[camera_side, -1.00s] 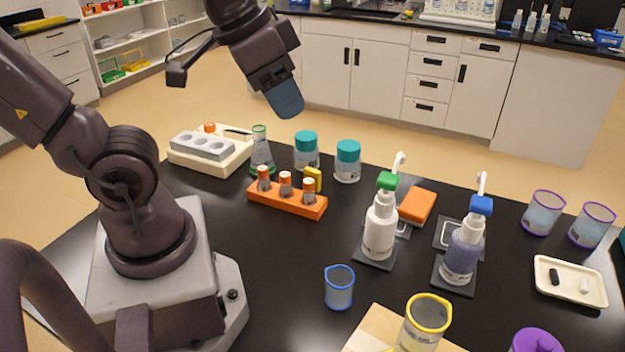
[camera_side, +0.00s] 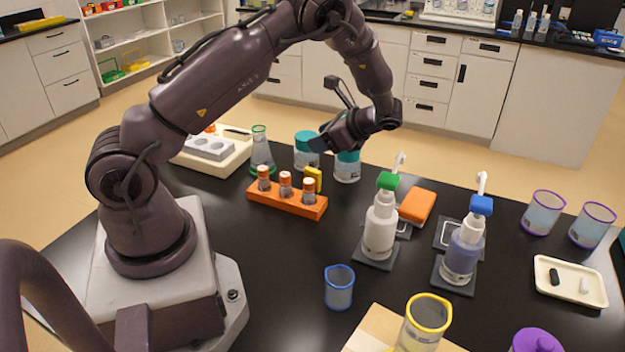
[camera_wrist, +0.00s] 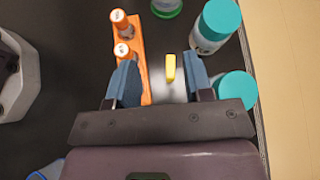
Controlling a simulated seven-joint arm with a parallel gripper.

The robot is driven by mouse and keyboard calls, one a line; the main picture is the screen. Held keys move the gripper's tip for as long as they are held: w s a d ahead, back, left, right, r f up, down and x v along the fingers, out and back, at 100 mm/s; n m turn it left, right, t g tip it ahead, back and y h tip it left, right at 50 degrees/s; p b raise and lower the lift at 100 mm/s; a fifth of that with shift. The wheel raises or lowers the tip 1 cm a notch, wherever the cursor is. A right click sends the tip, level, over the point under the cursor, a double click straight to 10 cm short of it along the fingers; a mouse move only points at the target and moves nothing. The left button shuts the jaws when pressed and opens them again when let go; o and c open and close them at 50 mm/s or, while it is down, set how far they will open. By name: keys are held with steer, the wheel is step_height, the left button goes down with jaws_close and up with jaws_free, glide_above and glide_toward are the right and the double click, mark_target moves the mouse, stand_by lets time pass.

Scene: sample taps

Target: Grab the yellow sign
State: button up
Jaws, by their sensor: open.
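The yellow sign (camera_side: 313,179) is a small upright yellow piece standing just behind the orange tube rack (camera_side: 287,204). In the wrist view the yellow sign (camera_wrist: 170,67) lies ahead of and between the open fingers of my gripper (camera_wrist: 161,78), nearer the right finger. The side view shows my gripper (camera_side: 322,142) above the sign, pointing down and to the left, in front of a teal-lidded jar. My gripper is open and empty, and it is apart from the sign.
The rack holds several orange-capped tubes (camera_side: 285,182) beside the sign. Two teal-lidded jars (camera_side: 306,147) (camera_side: 347,169) stand behind it, and a flask (camera_side: 261,155) stands to the left. Pump bottles (camera_side: 380,228) stand to the right.

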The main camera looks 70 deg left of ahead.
steer(key=m+g+y, duration=0.1)
steer(key=m+y, duration=0.1)
glide_above(320, 174)
steer(key=f, duration=0.4)
steer(key=shift+s+a+f, duration=0.15)
steer(key=shift+a, duration=0.1)
step_height(320, 174, down, 4)
steer(key=shift+r, duration=0.2)
step_height(320, 174, down, 4)
steer(key=shift+s+a+r, duration=0.1)
steer(key=shift+s+r, duration=0.05)
steer(key=shift+s+a, duration=0.4)
steer(key=shift+a, duration=0.2)
steer(key=shift+s+a+f, duration=0.25)
steer(key=shift+a+f, duration=0.1)
steer(key=shift+a, duration=0.05)
jaws_close()
